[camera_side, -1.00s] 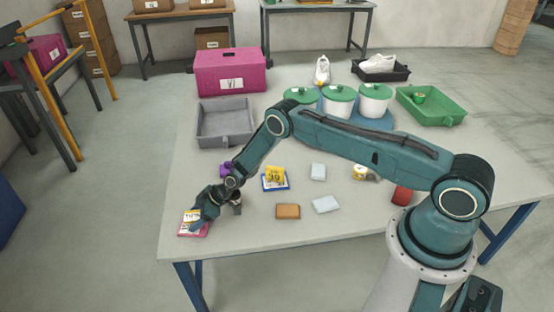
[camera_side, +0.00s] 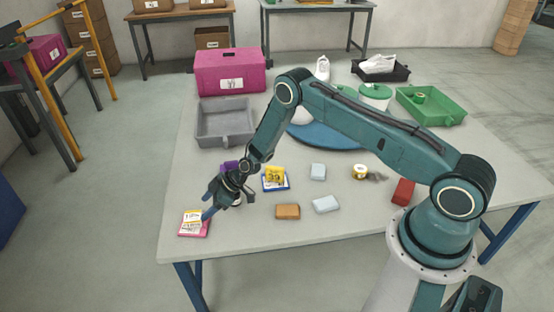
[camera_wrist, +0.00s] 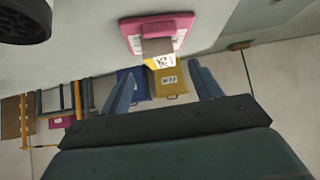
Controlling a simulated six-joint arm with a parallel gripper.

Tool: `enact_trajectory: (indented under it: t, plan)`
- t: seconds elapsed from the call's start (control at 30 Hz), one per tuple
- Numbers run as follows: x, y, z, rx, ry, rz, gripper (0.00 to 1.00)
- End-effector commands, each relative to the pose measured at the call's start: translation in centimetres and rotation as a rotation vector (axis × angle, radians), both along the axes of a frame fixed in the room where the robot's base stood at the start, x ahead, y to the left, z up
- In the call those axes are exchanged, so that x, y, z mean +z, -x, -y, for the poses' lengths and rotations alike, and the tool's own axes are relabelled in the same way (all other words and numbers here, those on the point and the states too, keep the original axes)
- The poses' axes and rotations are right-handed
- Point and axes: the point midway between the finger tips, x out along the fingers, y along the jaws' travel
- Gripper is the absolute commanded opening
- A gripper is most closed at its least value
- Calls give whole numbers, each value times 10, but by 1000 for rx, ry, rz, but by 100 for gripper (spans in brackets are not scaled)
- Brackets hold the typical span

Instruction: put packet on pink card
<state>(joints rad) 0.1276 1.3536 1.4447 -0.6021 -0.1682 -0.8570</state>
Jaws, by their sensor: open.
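The pink card (camera_side: 192,231) lies at the near left corner of the table. A white-and-yellow printed piece (camera_side: 192,215) is on it; I cannot tell whether this is a packet. Two pale flat packets, one farther back (camera_side: 318,172) and one nearer (camera_side: 326,204), lie mid-table. My gripper (camera_side: 207,213) is open just right of and above the card. In the wrist view its fingers (camera_wrist: 161,72) are apart with nothing held between them.
A grey tray (camera_side: 225,140) and pink box (camera_side: 230,72) stand behind. The table's front edge is close to the pink card.

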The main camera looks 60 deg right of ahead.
Motion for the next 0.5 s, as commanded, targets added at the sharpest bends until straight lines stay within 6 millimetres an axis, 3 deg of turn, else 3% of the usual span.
enact_trajectory:
  t: [0.3, 0.5]
  plan:
    - [28, 19, 20, -1, 0, 0, 63]
    - [37, 25, 26, -1, 0, 0, 63]
